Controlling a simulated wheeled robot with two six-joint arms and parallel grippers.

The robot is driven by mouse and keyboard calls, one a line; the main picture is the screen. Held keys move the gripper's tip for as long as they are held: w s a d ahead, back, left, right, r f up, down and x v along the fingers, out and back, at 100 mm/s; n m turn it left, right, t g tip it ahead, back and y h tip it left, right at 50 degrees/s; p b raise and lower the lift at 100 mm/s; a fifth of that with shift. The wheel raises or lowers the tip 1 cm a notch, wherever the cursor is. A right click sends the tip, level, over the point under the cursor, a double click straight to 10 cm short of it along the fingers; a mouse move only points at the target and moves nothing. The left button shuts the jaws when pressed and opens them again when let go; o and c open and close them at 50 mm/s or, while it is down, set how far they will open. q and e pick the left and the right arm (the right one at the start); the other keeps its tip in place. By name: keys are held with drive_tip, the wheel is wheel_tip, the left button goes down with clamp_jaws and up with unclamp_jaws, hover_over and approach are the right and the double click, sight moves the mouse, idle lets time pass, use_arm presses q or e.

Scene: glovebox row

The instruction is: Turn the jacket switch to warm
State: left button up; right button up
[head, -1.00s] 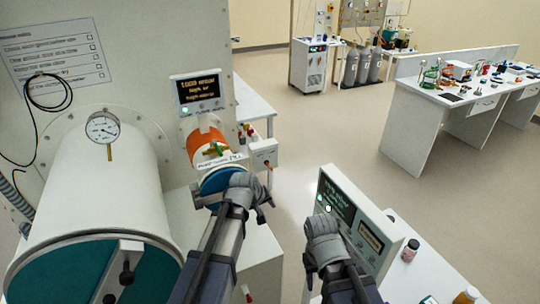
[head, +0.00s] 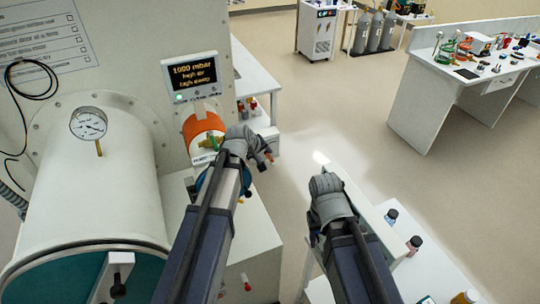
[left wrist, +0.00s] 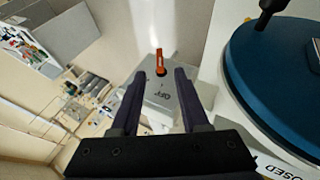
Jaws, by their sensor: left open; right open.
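The jacket switch, a grey box (left wrist: 176,100) with an orange-tipped dark knob (left wrist: 159,62), lies ahead of my left gripper in the left wrist view. The box carries the word OFF, seen sideways. My left gripper (left wrist: 160,78) is open, its two fingers on either side of the knob in the picture; I cannot tell whether they touch it. In the head view my left gripper (head: 262,158) covers most of the switch box. My right gripper (head: 328,198) is held over the right-hand bench; its fingers are mostly hidden.
The big white chamber (head: 95,195) with a gauge (head: 88,123) stands at left. A lit display (head: 192,75) reads 1000 mbar. An orange part (head: 203,130) and the blue round door (left wrist: 275,75) are close beside my left gripper. Bottles (head: 413,245) stand on the right bench.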

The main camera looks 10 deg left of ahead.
sight(269, 158)
use_arm(q)
drive_tip(key=b+x, duration=0.5)
drive_tip(key=x, duration=0.2)
drive_tip(key=shift+s, duration=0.1)
drive_tip(key=shift+w+d+f+b, duration=0.1)
drive_tip(key=shift+w+f+b, duration=0.25)
drive_tip(key=shift+b, duration=0.25)
drive_tip(key=shift+r, duration=0.1)
clamp_jaws()
